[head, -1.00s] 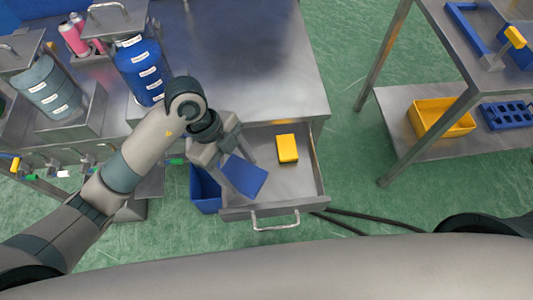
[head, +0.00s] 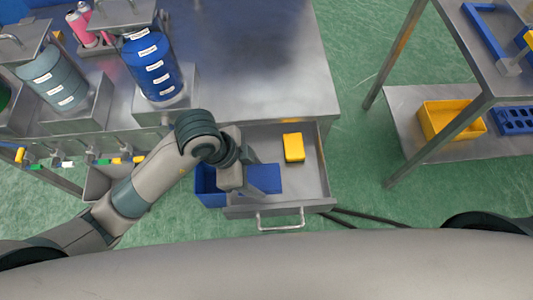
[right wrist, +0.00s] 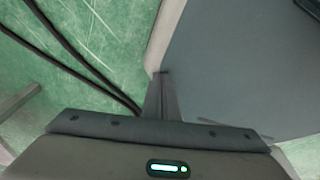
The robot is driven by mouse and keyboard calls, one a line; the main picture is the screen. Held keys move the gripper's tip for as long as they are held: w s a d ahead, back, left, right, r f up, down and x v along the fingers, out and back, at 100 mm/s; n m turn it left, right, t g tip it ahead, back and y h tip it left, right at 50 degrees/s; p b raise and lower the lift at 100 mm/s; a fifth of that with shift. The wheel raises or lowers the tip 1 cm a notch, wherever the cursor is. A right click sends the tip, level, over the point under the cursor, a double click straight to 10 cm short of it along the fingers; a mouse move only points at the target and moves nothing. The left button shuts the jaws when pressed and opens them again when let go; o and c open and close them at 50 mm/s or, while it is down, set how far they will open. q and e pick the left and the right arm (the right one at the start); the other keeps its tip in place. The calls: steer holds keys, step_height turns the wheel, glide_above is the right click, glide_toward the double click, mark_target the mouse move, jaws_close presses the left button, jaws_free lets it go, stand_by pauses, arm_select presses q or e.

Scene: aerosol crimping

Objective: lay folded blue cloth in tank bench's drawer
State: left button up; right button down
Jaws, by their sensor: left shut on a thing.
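The folded blue cloth (head: 266,178) is in the head view, over the left part of the open drawer (head: 302,182) of the tank bench. My left gripper (head: 250,181) is shut on the cloth's left end, and the arm hides part of the drawer's left wall. I cannot tell whether the cloth touches the drawer floor. In the right wrist view my right gripper (right wrist: 162,96) has its fingers together with nothing seen between them, away from the drawer.
A yellow block (head: 293,147) lies at the back of the drawer. A blue bin (head: 208,188) stands left of the drawer. Blue and grey tanks (head: 155,68) stand on the bench. A shelf with a yellow bin (head: 447,120) is at right. The drawer's right part is clear.

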arm_select(q)
steer(key=shift+w+f, duration=0.2)
steer(key=shift+w, duration=0.2)
steer(key=w+f, duration=0.2)
steer(key=w, duration=0.1)
steer(key=w+f+p, duration=0.1)
steer(key=w+f, duration=0.1)
steer(key=w, duration=0.1)
steer(key=w+a+f, duration=0.1)
steer(key=w+f, duration=0.1)
steer(key=w, duration=0.2)
steer(key=shift+f+p, duration=0.1)
steer(key=shift+p, duration=0.25)
steer(key=shift+w+f, duration=0.15)
steer(key=shift+w, duration=0.15)
arm_select(e)
steer(key=shift+g, duration=0.6)
steer(key=s, duration=0.1)
steer(key=s+d, duration=0.1)
steer(key=s+r, duration=0.1)
steer(key=shift+s+d, duration=0.3)
steer(key=shift+s, duration=0.05)
arm_select(q)
steer(key=shift+f+p, duration=0.45)
steer(key=shift+f, duration=1.55)
arm_select(e)
steer(key=shift+s+a+r, duration=0.1)
steer(key=shift+s+r, duration=0.05)
steer(key=shift+r, duration=0.25)
